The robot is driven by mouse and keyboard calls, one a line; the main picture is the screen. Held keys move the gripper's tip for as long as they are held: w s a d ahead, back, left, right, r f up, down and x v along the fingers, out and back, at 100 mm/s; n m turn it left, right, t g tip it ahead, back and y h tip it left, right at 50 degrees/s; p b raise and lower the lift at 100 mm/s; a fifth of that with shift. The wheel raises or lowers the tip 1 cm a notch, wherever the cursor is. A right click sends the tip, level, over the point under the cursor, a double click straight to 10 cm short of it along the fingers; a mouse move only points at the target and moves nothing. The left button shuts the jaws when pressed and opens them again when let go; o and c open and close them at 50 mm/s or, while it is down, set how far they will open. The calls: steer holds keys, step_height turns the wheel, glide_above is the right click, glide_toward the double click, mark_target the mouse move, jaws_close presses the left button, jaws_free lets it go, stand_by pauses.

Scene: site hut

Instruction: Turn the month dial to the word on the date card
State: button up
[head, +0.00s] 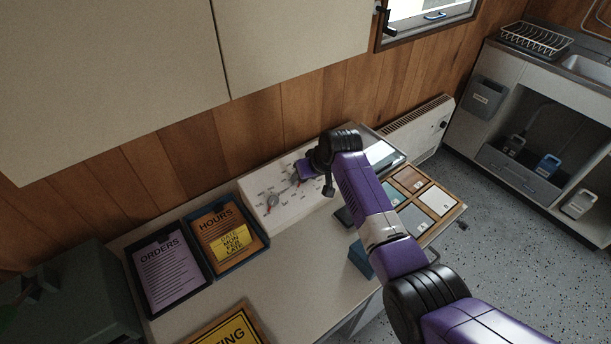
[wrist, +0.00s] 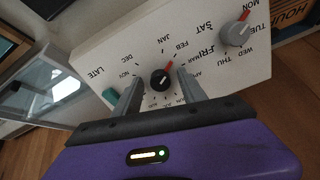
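The month dial (wrist: 160,81) is a black knob with a red pointer on the sloped white panel (wrist: 105,52). Its pointer aims up and right, closest to FEB. My gripper (wrist: 160,76) has one finger on each side of this knob, with small gaps showing; it is open. In the head view my gripper (head: 302,172) is over the right part of the panel and hides some of it. The date card (head: 231,242) is a yellow note on the HOURS board; its small lines seem to read DATE, MON, FEB, LATE.
A grey day dial (wrist: 235,34) has its red pointer toward MON. The ORDERS tray (head: 170,272) and HOURS tray (head: 243,217) stand left of the panel. A tile board (head: 417,199) lies right. Wall cabinets (head: 290,40) overhang the counter.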

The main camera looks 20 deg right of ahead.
steer(key=shift+r, duration=0.1)
steer(key=v, duration=0.7)
steer(key=shift+s+r, duration=0.15)
steer(key=shift+r, duration=0.1)
steer(key=shift+d, duration=0.1)
stand_by(0.3)
